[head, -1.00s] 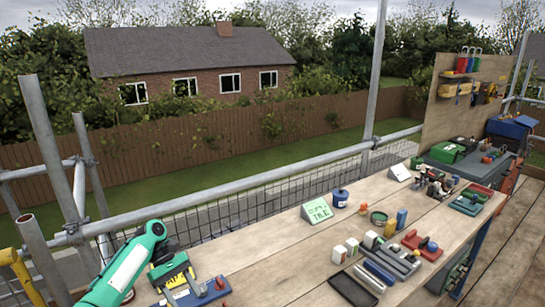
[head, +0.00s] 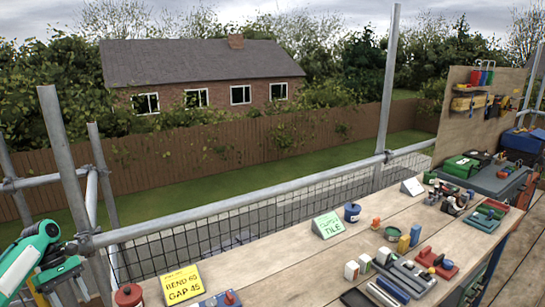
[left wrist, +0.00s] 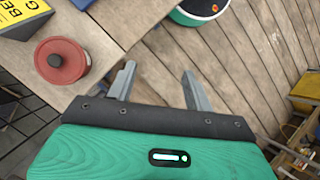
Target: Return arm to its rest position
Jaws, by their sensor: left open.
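My left arm shows at the lower left of the head view, with its green and black left gripper (head: 62,280) left of the bench end. In the left wrist view the two grey fingers of the left gripper (left wrist: 158,84) are apart with nothing between them. Wooden deck boards lie below the fingers. My right gripper is in neither view.
A wooden bench (head: 262,270) runs to the right. A red lidded pot (head: 129,296) stands at its near left end, close to the gripper in the wrist view (left wrist: 62,60). A yellow sign (head: 181,286) stands beside it. Scaffold poles (head: 68,165) rise behind my left arm.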

